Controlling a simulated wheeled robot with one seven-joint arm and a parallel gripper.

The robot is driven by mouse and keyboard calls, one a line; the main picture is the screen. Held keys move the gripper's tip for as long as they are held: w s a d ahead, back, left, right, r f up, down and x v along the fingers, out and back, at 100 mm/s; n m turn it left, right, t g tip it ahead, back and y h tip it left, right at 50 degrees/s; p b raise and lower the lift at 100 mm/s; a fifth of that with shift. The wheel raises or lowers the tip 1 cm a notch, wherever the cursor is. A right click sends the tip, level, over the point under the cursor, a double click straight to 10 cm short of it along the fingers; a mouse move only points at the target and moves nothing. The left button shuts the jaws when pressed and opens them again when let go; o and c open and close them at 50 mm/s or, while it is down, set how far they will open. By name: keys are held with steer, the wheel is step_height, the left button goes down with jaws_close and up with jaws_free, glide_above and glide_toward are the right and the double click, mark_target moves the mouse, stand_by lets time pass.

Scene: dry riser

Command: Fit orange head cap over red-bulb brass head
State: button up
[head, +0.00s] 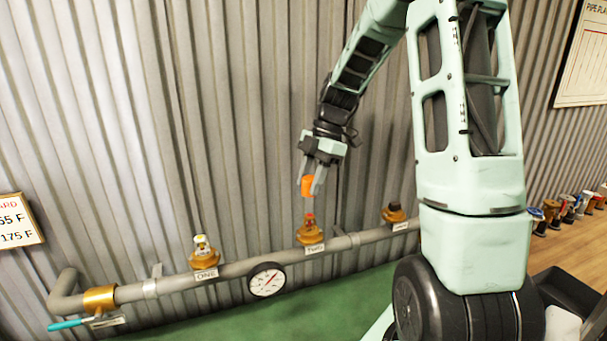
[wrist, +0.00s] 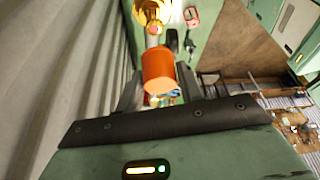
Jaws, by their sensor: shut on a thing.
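My gripper (head: 312,183) is shut on the orange head cap (head: 307,187), a small cylinder. The cap also shows between the fingers in the wrist view (wrist: 159,70). In the head view the cap is above the red-bulb brass head (head: 310,229) on the pipe, with a small gap between them. The label below this brass head seems to read "TWO".
The grey pipe (head: 228,272) runs along a corrugated wall, with a brass head labelled ONE (head: 203,255) at left and another brass head (head: 394,212) at right. A round gauge (head: 267,280) hangs on the pipe. A teal-handled valve (head: 99,300) is at far left.

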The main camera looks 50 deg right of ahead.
mark_target(309, 216)
steer(key=shift+m, duration=0.4)
steer(key=shift+f+b, duration=2.5)
steer(key=shift+f, duration=0.3)
steer(key=shift+f+b, duration=0.75)
steer(key=shift+b, duration=0.05)
steer(key=shift+f, duration=0.2)
steer(key=c, duration=0.3)
steer(key=shift+f+b, duration=0.2)
steer(key=shift+b, duration=0.15)
steer(key=shift+c, duration=0.2)
steer(key=shift+f+b, duration=0.65)
steer(key=shift+f, duration=0.1)
steer(key=o, duration=1.3)
steer(key=shift+c, duration=0.2)
